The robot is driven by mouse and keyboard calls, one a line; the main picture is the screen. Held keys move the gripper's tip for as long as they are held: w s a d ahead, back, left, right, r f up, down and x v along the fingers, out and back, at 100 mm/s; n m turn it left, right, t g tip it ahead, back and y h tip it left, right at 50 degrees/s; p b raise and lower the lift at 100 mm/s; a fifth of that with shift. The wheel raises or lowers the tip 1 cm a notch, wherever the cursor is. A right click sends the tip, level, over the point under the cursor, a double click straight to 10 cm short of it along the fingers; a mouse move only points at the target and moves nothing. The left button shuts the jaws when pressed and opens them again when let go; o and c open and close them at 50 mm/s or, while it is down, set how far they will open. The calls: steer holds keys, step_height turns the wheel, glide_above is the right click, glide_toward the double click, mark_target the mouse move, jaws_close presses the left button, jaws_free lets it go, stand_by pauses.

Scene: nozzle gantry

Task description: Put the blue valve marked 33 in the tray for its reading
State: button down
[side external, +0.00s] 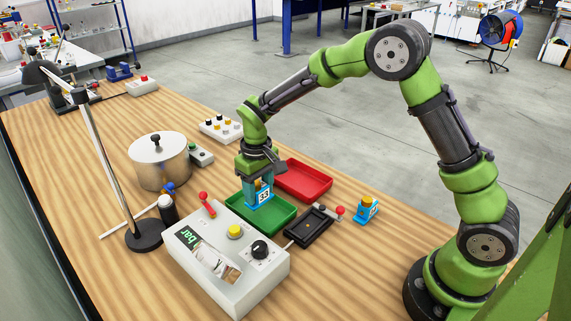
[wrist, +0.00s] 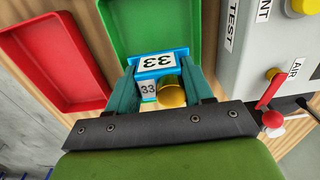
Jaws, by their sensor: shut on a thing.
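My gripper (side external: 257,184) is shut on the blue valve marked 33 (side external: 265,198), which has white labels reading 33 and a yellow part. The valve is upright at the green tray (side external: 278,216), low over its floor; I cannot tell whether it touches. In the wrist view, the valve (wrist: 166,63) sits between the two fingers of my gripper (wrist: 166,85), with the green tray (wrist: 150,28) beyond it. The red tray (side external: 304,181) lies behind the green one and looks empty; it also shows in the wrist view (wrist: 55,60).
A grey test box (side external: 225,265) with a green "bar" display, knobs and a red lever stands in front of the green tray. A black fixture (side external: 312,228) and another blue valve (side external: 366,210) are to the right. A pot (side external: 160,165) and lamp stand (side external: 143,237) are left.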

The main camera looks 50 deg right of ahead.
mark_target(260, 199)
steer(key=shift+f, duration=1.7)
steer(key=shift+f, duration=0.15)
steer(key=shift+c, duration=2.3)
jaws_free()
